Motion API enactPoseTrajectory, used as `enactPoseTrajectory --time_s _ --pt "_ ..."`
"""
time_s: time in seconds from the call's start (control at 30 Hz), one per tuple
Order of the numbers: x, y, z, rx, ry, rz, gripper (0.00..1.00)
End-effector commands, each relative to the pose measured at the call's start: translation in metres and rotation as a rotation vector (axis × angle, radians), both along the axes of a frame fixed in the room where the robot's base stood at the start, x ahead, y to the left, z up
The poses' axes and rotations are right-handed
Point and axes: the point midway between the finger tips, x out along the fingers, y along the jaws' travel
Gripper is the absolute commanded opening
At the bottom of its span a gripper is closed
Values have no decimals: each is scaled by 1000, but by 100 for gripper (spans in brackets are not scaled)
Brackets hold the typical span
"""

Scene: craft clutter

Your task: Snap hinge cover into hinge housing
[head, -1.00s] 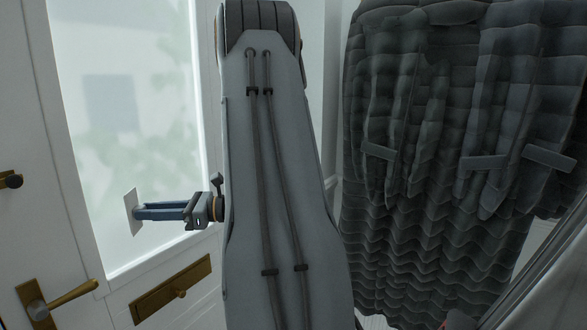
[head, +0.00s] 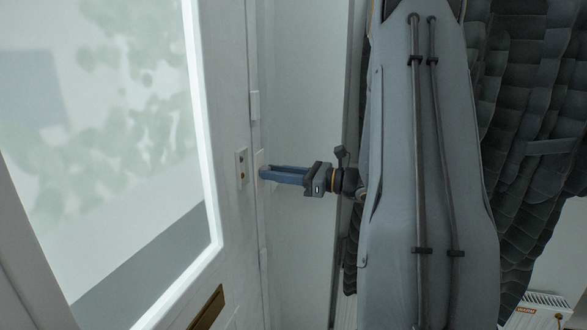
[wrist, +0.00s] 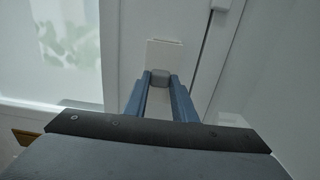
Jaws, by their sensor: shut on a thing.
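My gripper (head: 264,173) has blue fingers shut on the hinge cover (head: 262,158), a small white plate partly hidden at the fingertips. In the wrist view the cover (wrist: 165,54) stands upright past the fingers, with a grey block (wrist: 160,76) between the fingertips. The hinge housing looks to be the small white plate with two dark spots (head: 242,167) on the door edge, just left of the cover. The cover appears apart from it, though the depth between them is hard to tell.
The white door (head: 228,120) has a frosted glass pane (head: 120,130) and a brass letter plate (head: 208,308). Other white hinge parts (head: 254,105) sit along its edge. Dark quilted coats (head: 520,120) hang behind my arm at right. A radiator (head: 545,305) is at lower right.

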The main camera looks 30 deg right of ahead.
Motion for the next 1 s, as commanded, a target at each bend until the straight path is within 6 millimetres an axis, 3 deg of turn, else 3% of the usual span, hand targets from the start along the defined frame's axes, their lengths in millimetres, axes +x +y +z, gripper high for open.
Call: enactPoseTrajectory --time_s 0.5,1.0 --pt "-7 -14 0 1 -2 -22 4" --pt "24 12 -1 0 -2 -17 4"
